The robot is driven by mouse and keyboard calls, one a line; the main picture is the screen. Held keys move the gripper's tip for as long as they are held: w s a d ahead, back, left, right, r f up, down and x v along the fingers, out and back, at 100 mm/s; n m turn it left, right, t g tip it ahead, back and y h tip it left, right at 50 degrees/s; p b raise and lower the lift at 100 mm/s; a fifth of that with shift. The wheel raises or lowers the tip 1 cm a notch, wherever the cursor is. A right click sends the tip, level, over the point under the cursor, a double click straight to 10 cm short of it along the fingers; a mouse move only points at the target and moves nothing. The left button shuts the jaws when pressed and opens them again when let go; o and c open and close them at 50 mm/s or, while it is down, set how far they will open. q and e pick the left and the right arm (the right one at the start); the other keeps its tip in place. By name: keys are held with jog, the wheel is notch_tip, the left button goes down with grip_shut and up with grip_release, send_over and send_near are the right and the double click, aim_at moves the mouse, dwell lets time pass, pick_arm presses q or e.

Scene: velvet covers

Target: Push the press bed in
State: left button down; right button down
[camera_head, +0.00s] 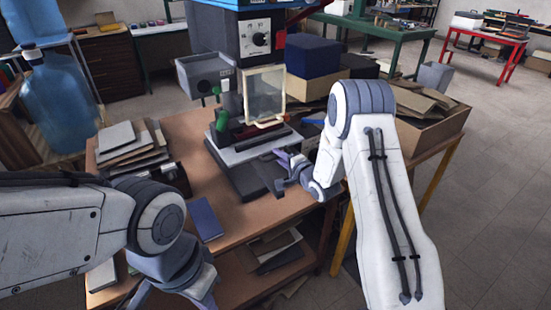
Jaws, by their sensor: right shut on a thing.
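The press (255,40) stands on the brown worktable, with a dial on its front and a clear guard below. Its press bed (242,178) is a dark flat slab that sticks out at the front, below a pale plate (250,150). My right gripper (281,176) is at the right front end of the bed and is shut on it; the exact contact is small and partly hidden by the fingers. My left gripper (178,296) is low at the left, away from the press, with its tips cut off by the picture's bottom edge.
A blue book (204,219) lies on the worktable (183,130) left of the bed. Stacked books (130,150) stand at the table's left. A cardboard box (425,130) is at the right. A large blue bottle (58,105) stands at far left.

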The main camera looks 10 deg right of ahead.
jog(key=shift+d, duration=0.1)
jog(key=c, duration=0.8)
grip_release()
jog(key=shift+c, duration=0.2)
jog(key=shift+s, duration=0.15)
jog(key=b+v, duration=0.1)
jog(key=v, duration=0.9)
jog(key=shift+s, duration=0.15)
